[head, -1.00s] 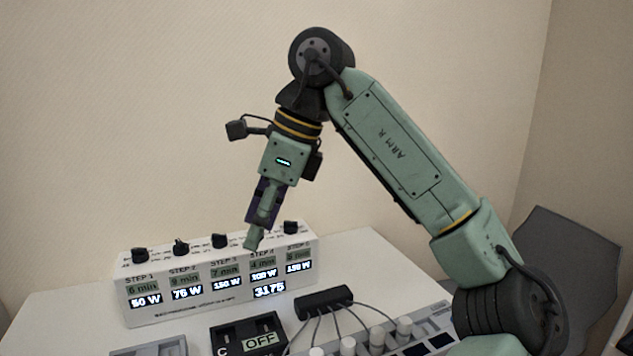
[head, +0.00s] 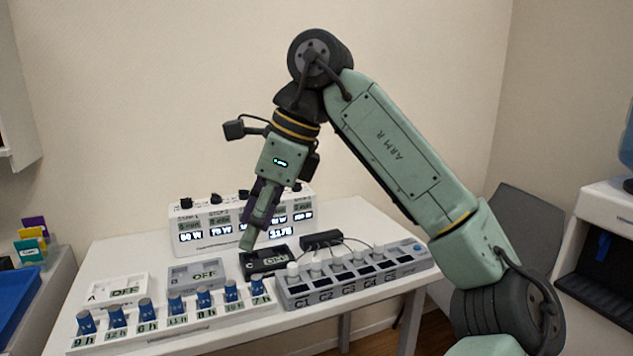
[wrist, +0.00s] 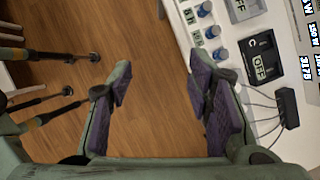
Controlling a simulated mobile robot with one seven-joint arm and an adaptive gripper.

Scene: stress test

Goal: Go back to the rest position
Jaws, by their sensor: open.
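My gripper (head: 256,228) hangs from the raised arm in the head view, pointing down in front of the white step panel, whose middle it partly hides. In the wrist view my gripper (wrist: 160,90) is open, its two purple-padded fingers wide apart with nothing between them. Below the fingers in that view is bare wooden floor (wrist: 150,50), with the table edge to the right. The fingers touch nothing that I can see.
A grey chair (head: 525,225) stands right.

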